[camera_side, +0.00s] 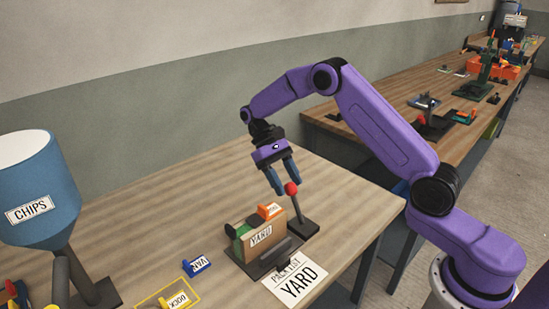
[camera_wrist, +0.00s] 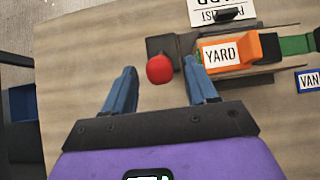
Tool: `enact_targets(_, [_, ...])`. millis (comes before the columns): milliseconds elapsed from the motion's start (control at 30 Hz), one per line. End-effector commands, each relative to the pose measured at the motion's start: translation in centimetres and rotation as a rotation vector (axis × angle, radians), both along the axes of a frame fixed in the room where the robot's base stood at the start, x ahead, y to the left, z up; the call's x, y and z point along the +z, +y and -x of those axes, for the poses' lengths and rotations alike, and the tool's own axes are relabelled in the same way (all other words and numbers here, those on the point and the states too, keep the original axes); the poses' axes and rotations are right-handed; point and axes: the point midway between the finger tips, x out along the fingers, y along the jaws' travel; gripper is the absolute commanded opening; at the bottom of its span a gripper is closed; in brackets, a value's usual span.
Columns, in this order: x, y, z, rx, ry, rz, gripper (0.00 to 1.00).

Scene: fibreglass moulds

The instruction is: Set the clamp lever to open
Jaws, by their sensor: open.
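The clamp lever (camera_side: 297,206) is a grey rod with a red ball knob (camera_side: 291,188), standing on a dark base at the right end of a YARD fixture (camera_side: 262,236). The rod leans slightly toward the upper left in the side view. In the wrist view the red knob (camera_wrist: 160,69) is ahead of and between the fingertips, nearer the right one. My gripper (camera_side: 279,181) is open, its blue fingers pointing down beside the knob. In the wrist view my gripper (camera_wrist: 160,78) holds nothing. Whether a finger touches the knob is unclear.
A YARD pack list card (camera_side: 296,280) lies in front of the fixture, by the table's edge. An orange block (camera_side: 270,210) and a green block (camera_side: 238,231) are at the fixture. A blue VAN tag (camera_side: 196,265) and CHIPS hopper (camera_side: 38,190) are left. The table behind is clear.

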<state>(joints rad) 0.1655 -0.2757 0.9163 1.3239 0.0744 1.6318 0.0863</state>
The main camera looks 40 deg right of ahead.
Motion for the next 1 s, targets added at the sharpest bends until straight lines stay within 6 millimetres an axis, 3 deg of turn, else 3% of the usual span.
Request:
enact_targets(500, [4.8, 0.0, -4.4, 0.000, -0.004, 0.000, 0.57])
enact_targets(1000, [6.3, 0.0, -5.7, 0.000, -0.003, 0.000, 0.57])
